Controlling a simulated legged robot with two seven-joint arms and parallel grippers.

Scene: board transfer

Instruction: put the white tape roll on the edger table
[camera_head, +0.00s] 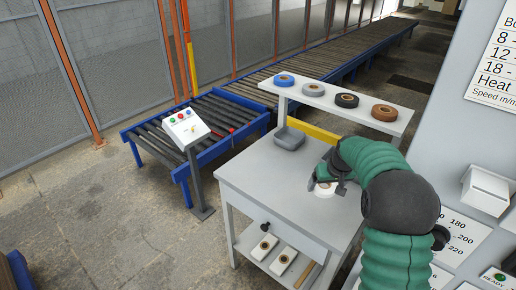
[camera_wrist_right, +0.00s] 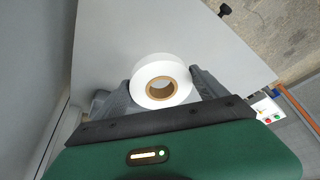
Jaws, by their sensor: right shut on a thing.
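The white tape roll (camera_head: 324,189) is at the tabletop of the grey edger table (camera_head: 270,185), near its right side in the head view. My right gripper (camera_head: 336,178) is shut on it. In the right wrist view the white tape roll (camera_wrist_right: 161,82), with its brown core, sits between the two dark fingers of my right gripper (camera_wrist_right: 160,88). The grey tabletop (camera_wrist_right: 115,40) shows behind it. I cannot tell whether the roll touches the tabletop. My left gripper is not in view.
A raised shelf (camera_head: 330,97) holds blue, grey, black and brown rolls. A grey tray (camera_head: 289,138) sits at the tabletop's back. A control post (camera_head: 186,128) and roller conveyor (camera_head: 215,125) stand left. The tabletop's left part is clear.

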